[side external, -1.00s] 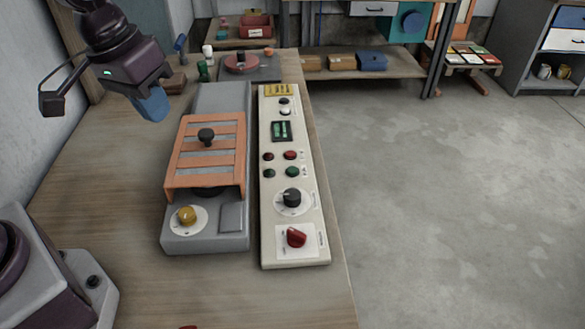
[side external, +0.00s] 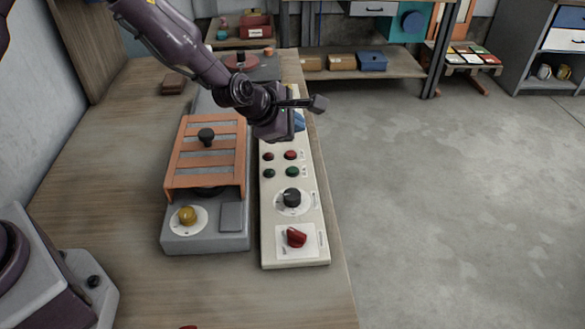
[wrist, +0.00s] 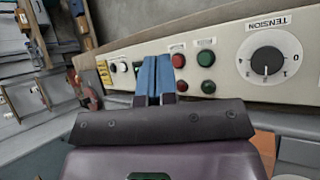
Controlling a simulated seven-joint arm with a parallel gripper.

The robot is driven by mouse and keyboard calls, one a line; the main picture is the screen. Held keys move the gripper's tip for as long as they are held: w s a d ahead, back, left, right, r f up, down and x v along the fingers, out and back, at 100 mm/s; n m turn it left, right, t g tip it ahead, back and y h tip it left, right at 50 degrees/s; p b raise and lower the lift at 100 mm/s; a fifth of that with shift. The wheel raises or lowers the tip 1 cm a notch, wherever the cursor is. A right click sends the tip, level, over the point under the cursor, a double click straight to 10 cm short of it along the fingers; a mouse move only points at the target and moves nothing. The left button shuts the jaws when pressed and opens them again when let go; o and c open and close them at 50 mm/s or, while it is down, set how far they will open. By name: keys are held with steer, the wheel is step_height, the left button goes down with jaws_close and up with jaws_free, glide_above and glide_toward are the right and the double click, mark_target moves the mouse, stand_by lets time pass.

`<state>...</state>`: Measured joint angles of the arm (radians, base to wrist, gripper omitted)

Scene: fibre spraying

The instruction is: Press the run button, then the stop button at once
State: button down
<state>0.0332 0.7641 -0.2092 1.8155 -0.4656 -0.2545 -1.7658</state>
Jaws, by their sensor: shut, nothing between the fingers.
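The long cream control panel (side external: 273,222) carries two red buttons or lamps, one brighter (side external: 290,155) and one darker (side external: 268,156). Two green ones, right (side external: 291,172) and left (side external: 269,173), sit nearer the camera. The wrist view shows the red pair (wrist: 180,86) beside the green pair (wrist: 208,87); their small labels are unreadable, so I cannot tell which are run and stop. My gripper (side external: 299,122), with blue fingers shut together, is over the panel's far part, beyond the red pair. In the wrist view, the fingertips (wrist: 154,60) appear left of the red pair; contact is unclear.
A black tension dial (side external: 291,197) and a red rotary switch (side external: 296,237) stand up from the panel's near half. Left of it is a grey machine (side external: 205,238) with an orange slatted cover (side external: 180,160). The wooden table (side external: 110,180) is clear further left.

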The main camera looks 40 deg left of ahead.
mark_target(293, 171)
steer(key=shift+n, duration=0.3)
steer(key=shift+f, duration=0.1)
steer(key=shift+f, duration=4.25)
steer(key=shift+f, duration=0.1)
steer(key=shift+f, duration=0.35)
steer(key=shift+f, duration=0.45)
steer(key=shift+r, duration=0.85)
